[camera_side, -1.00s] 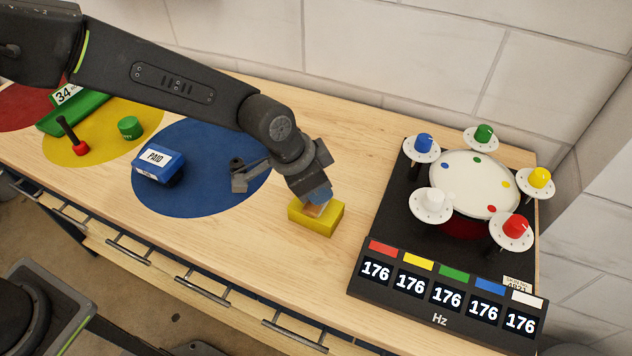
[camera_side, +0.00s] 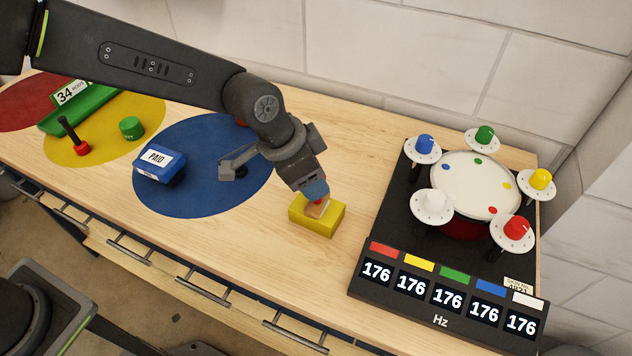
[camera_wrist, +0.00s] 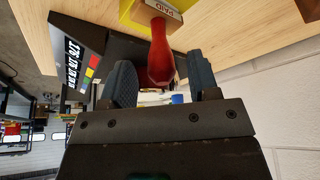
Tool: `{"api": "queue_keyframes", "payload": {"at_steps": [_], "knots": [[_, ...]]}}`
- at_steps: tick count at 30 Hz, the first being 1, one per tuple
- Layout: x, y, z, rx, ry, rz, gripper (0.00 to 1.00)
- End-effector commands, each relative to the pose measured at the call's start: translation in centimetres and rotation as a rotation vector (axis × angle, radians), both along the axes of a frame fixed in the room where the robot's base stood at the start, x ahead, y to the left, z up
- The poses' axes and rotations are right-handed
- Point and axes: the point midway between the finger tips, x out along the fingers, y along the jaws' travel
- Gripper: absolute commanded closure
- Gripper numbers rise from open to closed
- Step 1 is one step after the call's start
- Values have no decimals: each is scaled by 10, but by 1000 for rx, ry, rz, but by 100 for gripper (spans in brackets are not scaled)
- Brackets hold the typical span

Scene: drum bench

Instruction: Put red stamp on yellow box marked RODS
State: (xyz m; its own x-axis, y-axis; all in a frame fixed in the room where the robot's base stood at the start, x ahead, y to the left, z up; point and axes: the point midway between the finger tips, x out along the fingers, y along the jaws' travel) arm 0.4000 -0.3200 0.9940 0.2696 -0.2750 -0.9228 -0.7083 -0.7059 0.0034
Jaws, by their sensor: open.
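The red-handled stamp (camera_wrist: 160,55) shows in the wrist view between the spread fingers of my gripper (camera_wrist: 162,85). Its wooden base reads PAID. In the side view its base (camera_side: 318,209) appears to rest on top of the yellow box (camera_side: 322,224), with the handle mostly hidden by my gripper (camera_side: 315,192). A yellow edge of the box shows at the top of the wrist view (camera_wrist: 130,14). No RODS marking on the box is visible. My gripper is open around the stamp's handle, with gaps beside it.
The drum stand (camera_side: 365,285) with several coloured knobs is to the right. A blue PAID box (camera_side: 160,165) lies on the blue disc (camera_side: 200,205). A black-handled red item (camera_side: 81,148), green cylinder (camera_side: 131,128) and green box (camera_side: 85,112) are at left. Bare wood surrounds the yellow box.

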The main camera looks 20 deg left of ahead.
Motion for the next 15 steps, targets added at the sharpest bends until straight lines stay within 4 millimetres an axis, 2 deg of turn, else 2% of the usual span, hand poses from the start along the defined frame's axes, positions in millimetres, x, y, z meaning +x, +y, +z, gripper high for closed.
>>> {"api": "queue_keyframes", "payload": {"at_steps": [1, 6, 12, 15], "knots": [[-3, 3, 13, -2, -5, 1, 45], [-13, 13, 45, -2, -3, 0, 45], [-20, 21, 69, -1, 0, 1, 45], [-22, 22, 74, 0, 0, 1, 45]]}}
